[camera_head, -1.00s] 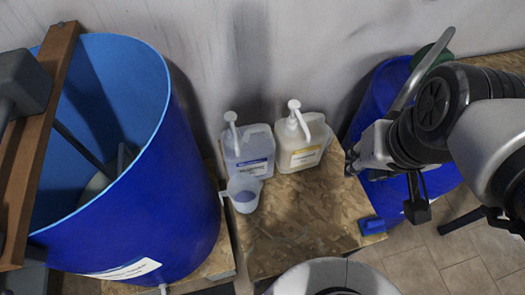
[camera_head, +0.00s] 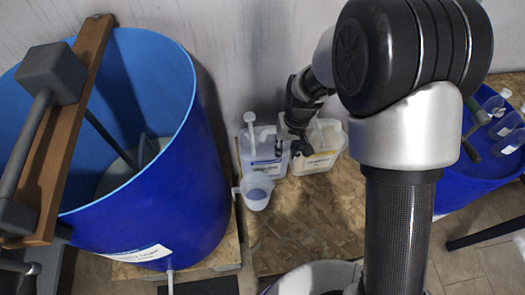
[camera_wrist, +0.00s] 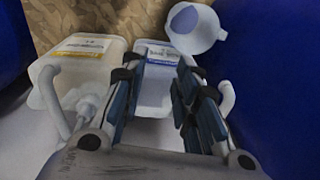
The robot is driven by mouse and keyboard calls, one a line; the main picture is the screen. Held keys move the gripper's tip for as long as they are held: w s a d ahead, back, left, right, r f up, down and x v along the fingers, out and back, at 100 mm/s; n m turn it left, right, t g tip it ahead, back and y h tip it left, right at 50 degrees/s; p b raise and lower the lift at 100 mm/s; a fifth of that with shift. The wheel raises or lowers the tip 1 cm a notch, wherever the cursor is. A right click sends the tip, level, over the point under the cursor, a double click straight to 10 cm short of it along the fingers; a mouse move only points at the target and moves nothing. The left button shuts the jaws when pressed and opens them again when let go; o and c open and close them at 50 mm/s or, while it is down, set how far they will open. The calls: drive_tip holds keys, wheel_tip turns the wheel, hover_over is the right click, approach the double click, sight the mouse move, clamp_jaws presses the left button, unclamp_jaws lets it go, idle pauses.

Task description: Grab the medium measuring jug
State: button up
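A translucent measuring jug (camera_head: 257,194) with a handle on its left stands on the wooden board, in front of the blue-labelled container. It also shows at the top of the wrist view (camera_wrist: 194,27), beyond my fingertips. Several clear jugs (camera_head: 508,127) sit on the blue drum at the far right; which one is medium I cannot tell. My gripper (camera_head: 293,146) is above the two pump containers, behind and right of the single jug. In the wrist view my gripper (camera_wrist: 160,92) is open and empty, its dark-padded fingers apart over the blue-labelled container.
The blue-labelled container (camera_head: 262,158) and yellow-labelled container (camera_head: 322,150) stand by the wall. A large open blue drum (camera_head: 185,205) with a wooden beam (camera_head: 70,120) rises left of the jug. The board (camera_head: 300,225) is clear in front. The right blue drum (camera_head: 465,185) stands behind my arm.

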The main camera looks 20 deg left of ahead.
approach(270, 185)
drive_tip(key=shift+g, duration=0.3)
drive_tip(key=shift+s+a+f+b, duration=0.15)
drive_tip(key=shift+f+b, duration=0.8)
drive_tip(key=shift+f, duration=1.3)
drive_tip(key=shift+a+f+b, duration=0.15)
drive_tip(key=shift+f+b, duration=0.8)
drive_tip(key=shift+f, duration=1.3)
drive_tip(key=shift+r, duration=0.1)
clamp_jaws()
